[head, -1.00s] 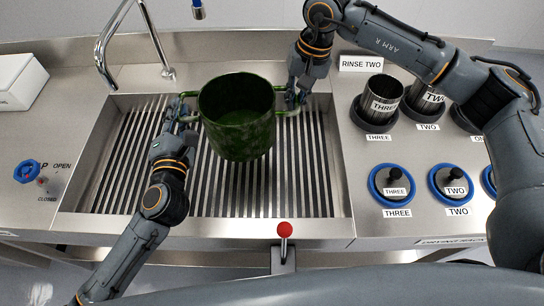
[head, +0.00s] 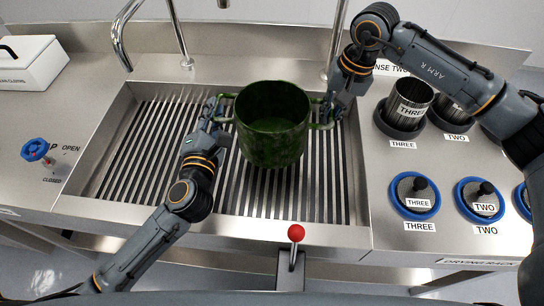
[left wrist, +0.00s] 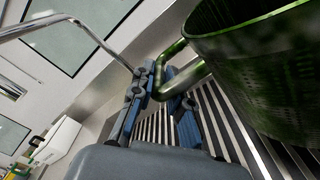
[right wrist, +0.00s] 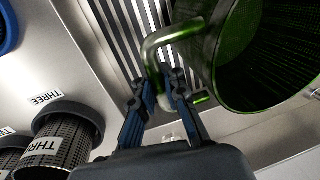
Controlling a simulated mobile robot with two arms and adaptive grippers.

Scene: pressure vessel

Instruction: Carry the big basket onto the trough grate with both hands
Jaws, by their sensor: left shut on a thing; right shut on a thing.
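The big basket (head: 272,130) is a dark green perforated pot with a handle on each side. It is upright over the trough grate (head: 220,195), a grid of metal bars in the steel trough; I cannot tell whether it touches the bars. My left gripper (head: 216,115) is shut on its left handle, also seen in the left wrist view (left wrist: 172,78). My right gripper (head: 332,108) is shut on its right handle, which shows in the right wrist view (right wrist: 165,45). The basket's inside looks empty and green.
Small mesh baskets (head: 409,105) stand in holders on the right counter, with blue-ringed black knobs (head: 416,195) in front. A red-knobbed lever (head: 296,233) rises at the trough's front edge. A blue valve (head: 35,150) and a white box (head: 32,62) are on the left. A faucet (head: 122,40) stands behind.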

